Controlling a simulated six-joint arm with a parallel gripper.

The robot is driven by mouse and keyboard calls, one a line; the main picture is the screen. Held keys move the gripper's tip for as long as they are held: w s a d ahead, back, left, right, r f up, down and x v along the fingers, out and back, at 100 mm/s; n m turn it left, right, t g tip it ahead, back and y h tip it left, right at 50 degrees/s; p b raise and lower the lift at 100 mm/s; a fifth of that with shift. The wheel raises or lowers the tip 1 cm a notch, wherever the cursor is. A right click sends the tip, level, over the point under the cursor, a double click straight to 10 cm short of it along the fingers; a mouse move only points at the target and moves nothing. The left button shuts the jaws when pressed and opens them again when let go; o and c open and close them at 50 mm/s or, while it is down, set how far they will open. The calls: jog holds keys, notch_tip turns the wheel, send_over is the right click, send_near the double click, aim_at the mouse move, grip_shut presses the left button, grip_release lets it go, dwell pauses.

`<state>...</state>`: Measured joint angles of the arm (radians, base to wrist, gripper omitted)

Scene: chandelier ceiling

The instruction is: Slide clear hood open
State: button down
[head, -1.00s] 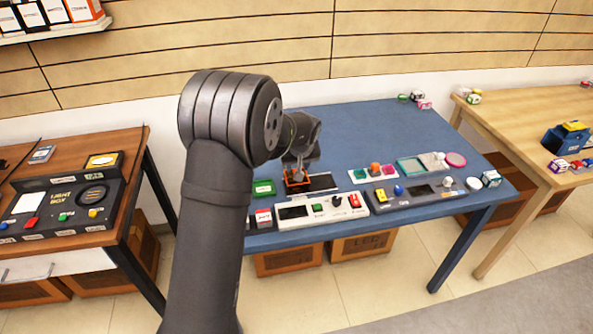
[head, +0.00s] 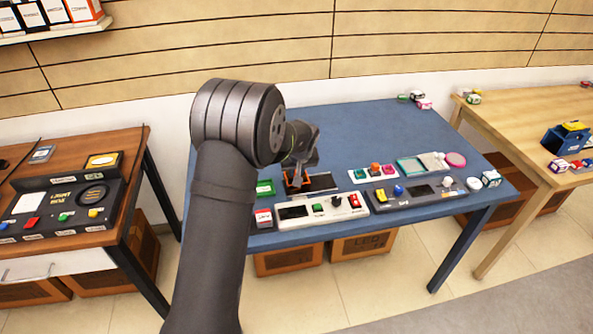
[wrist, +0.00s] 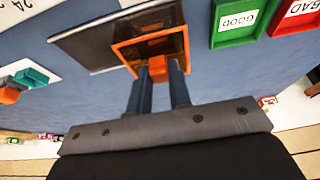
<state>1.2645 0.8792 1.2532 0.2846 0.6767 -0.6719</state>
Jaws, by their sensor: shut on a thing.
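The clear hood (wrist: 151,25) is a see-through dark-tinted cover with an orange frame, at the top middle of the wrist view. It has an orange knob (wrist: 157,70) on its near side. In the head view the hood (head: 293,186) shows as a small orange shape on the blue table. It sits at one end of a dark flat plate (wrist: 85,46). My gripper (wrist: 160,74) has its two dark fingers shut on the orange knob. In the head view my gripper is partly hidden by my wrist. What lies under the hood is hard to make out.
A green GOOD bin (wrist: 237,18) and a red BAD bin (wrist: 296,14) stand close beside the hood. A white panel with buttons (head: 322,210) is in front. A board with colored blocks (head: 373,172) lies to the right. The back of the blue table (head: 360,125) is mostly clear.

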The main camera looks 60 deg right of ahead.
jog(key=s+d, duration=0.6)
jog(key=shift+s+d, duration=0.3)
jog(key=shift+d, duration=0.05)
jog(key=c, duration=1.3)
grip_release()
jog(key=v, duration=1.7)
jog(key=shift+s+a+r, duration=0.1)
jog(key=shift+r, duration=0.15)
